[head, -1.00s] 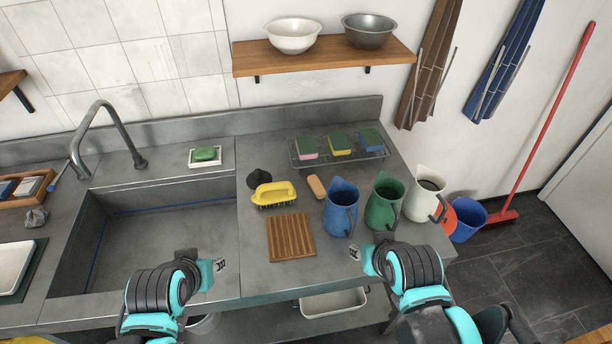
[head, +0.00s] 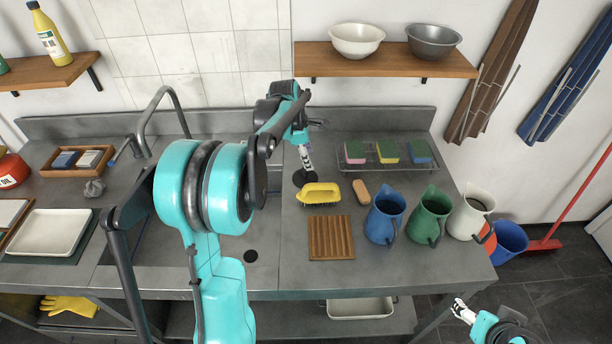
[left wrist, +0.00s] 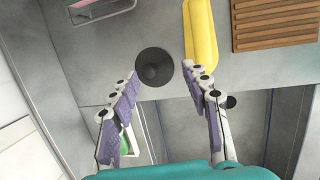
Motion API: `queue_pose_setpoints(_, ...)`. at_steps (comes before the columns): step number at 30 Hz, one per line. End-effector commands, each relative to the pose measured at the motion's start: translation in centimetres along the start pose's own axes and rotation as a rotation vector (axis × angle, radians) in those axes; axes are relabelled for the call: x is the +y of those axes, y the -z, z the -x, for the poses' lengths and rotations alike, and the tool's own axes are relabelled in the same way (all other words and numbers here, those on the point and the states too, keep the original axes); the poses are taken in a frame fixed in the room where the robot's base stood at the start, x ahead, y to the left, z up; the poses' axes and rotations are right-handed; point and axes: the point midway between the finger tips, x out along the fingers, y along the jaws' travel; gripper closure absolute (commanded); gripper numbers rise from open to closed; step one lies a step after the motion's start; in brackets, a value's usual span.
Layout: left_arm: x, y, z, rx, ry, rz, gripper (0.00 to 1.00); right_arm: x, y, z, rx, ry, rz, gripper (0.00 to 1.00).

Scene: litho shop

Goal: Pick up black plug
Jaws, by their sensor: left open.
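The black plug (head: 298,179) is a dark round cone on the steel counter, behind the yellow brush, partly hidden by my left gripper in the head view. In the left wrist view the plug (left wrist: 154,67) lies just ahead of the fingertips, nearer the left finger. My left gripper (left wrist: 165,76) is open and empty, its two fingers spread apart. In the head view my left gripper (head: 306,164) points down just above the plug. My right gripper (head: 462,309) is low at the right, beyond the counter's front edge, apart from all objects.
The yellow brush (head: 321,189) lies close beside the plug, with a wooden slatted board (head: 331,238) in front. The sink (head: 270,225) is to the left. A wire rack (head: 388,163) with sponges and a blue jug (head: 381,218) stand to the right.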

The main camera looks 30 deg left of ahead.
Motion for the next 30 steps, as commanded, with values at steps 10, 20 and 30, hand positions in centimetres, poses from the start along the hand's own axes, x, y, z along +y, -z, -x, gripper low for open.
queue_pose_setpoints(10, 4.3, 3.9, -4.9, -0.007, 0.067, 0.399, 0.53, 0.0, 0.1, 0.1, 0.0, 0.0, 0.0, 0.32)
queue_pose_setpoints(20, 3.8, 3.8, -8.3, -0.007, 0.068, 0.405, 0.53, 0.0, -0.7, -0.9, 0.0, 0.0, 0.0, 0.32)
queue_pose_setpoints(30, 3.1, 3.4, -12.3, -0.006, 0.067, 0.404, 0.53, 0.0, -1.5, -2.1, 0.0, 0.0, 0.0, 0.32)
